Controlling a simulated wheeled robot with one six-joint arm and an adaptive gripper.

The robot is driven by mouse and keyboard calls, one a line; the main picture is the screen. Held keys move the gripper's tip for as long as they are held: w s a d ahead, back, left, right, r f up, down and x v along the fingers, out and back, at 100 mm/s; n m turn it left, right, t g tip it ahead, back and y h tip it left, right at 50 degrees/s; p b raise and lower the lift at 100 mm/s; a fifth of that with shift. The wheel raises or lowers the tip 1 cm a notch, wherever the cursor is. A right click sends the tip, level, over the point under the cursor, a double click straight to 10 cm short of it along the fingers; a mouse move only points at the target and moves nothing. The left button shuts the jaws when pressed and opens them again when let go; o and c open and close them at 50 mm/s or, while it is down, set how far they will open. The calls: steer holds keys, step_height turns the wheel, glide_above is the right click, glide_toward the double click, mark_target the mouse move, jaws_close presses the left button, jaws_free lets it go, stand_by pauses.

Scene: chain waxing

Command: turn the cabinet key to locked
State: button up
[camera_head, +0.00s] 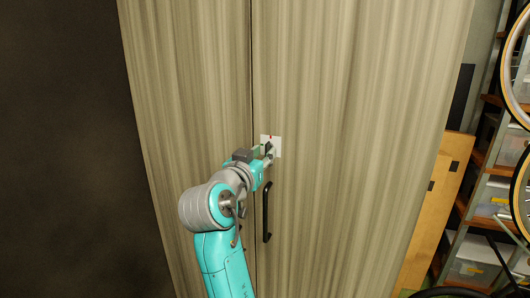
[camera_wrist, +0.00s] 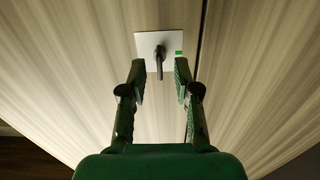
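The cabinet key (camera_wrist: 159,62) is dark and sticks out from a small white square plate (camera_wrist: 143,42) on the cabinet door. The plate has a green mark near its right edge in the wrist view. In the head view the plate (camera_head: 277,147) shows a red mark at its top, and my gripper partly covers it. My gripper (camera_wrist: 159,72) is open, with one finger on each side of the key and a visible gap to both. In the head view my gripper (camera_head: 267,152) is at the plate. Which way the key is turned is hard to tell.
The tall wood-grain cabinet (camera_head: 350,120) has a vertical seam left of the plate in the head view. A black bar handle (camera_head: 267,212) is below the plate, close to my arm. A shelf with bins (camera_head: 480,225) and bicycle wheels (camera_head: 515,75) stand at the right.

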steer(key=v, duration=0.9)
steer(key=shift+s, duration=0.3)
steer(key=shift+a, duration=0.1)
